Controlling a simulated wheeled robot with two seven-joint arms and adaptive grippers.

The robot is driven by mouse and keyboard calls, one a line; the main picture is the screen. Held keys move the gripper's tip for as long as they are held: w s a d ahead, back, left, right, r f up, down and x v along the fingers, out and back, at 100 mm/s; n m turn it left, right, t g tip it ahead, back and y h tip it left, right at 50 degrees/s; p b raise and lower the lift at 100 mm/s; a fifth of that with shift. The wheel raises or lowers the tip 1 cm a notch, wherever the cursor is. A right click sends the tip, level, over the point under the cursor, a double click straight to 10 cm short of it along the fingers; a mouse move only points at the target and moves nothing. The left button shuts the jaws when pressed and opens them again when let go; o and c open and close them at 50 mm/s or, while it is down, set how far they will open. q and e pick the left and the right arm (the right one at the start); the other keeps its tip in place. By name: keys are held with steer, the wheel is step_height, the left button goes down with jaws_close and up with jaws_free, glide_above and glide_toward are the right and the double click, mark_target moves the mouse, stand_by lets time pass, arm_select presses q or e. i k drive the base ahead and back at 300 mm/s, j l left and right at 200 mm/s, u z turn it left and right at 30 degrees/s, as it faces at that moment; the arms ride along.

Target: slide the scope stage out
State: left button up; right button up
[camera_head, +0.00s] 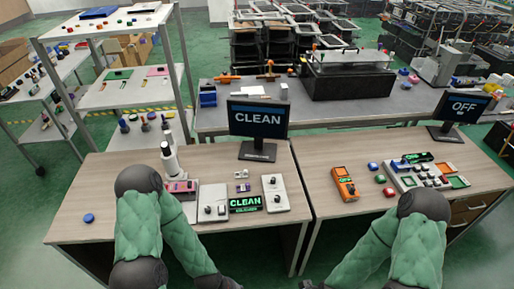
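A white scope (169,160) stands upright at the back of the left desk (100,196), partly hidden behind my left arm. At its foot is a pinkish-purple stage (181,187) with small dark details. Whether the stage is in or out is too small to tell. The dark end of my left arm, with my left gripper (218,284), is at the bottom edge, well in front of the scope and apart from it. The end of my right arm, with my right gripper (316,286), is also at the bottom edge, away from everything. The fingers of both are cut off or unclear.
Right of the scope are grey panels with knobs (213,202), a green CLEAN display (245,204) and a white switch box (275,194). A CLEAN monitor (258,121) stands behind. A blue button (88,218) lies left. The right desk holds an orange meter (344,185) and a control panel (425,178).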

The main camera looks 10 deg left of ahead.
mark_target(187, 196)
steer(key=u, duration=1.1)
